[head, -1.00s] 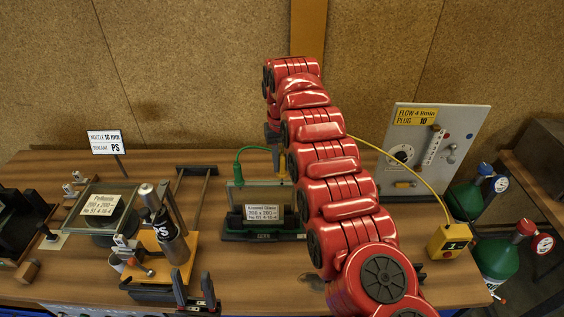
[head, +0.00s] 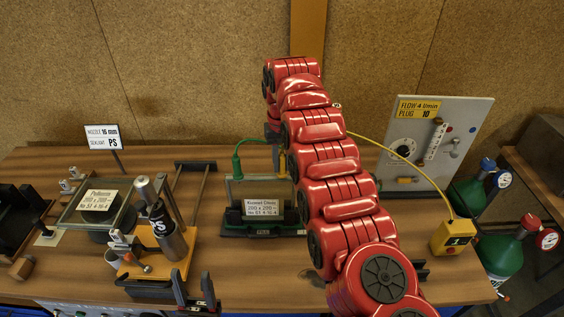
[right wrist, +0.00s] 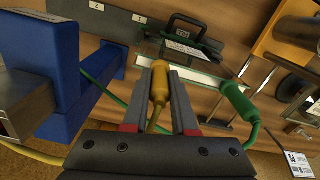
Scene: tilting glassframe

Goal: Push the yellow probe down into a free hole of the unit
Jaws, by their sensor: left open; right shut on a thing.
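The yellow probe (right wrist: 159,88) is between the two fingers of my right gripper (right wrist: 160,75), which is shut on it. Its tip overlaps the edge of the glass unit (right wrist: 206,74) in the right wrist view; I cannot tell whether it touches or enters a hole. The green probe (right wrist: 236,100) is at the same edge, beside it. In the head view the labelled unit (head: 262,208) stands on a green base, with the green cable (head: 237,160) at its top left. My red right arm hides much of my right gripper there. My left gripper (head: 194,290) is open and empty at the bottom.
A yellow box (head: 453,238) with the yellow cable stands at right, before a grey flow panel (head: 435,140). A yellow fixture (head: 160,262) with a dark cylinder is left of the unit. A blue block (right wrist: 85,80) is at left in the wrist view.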

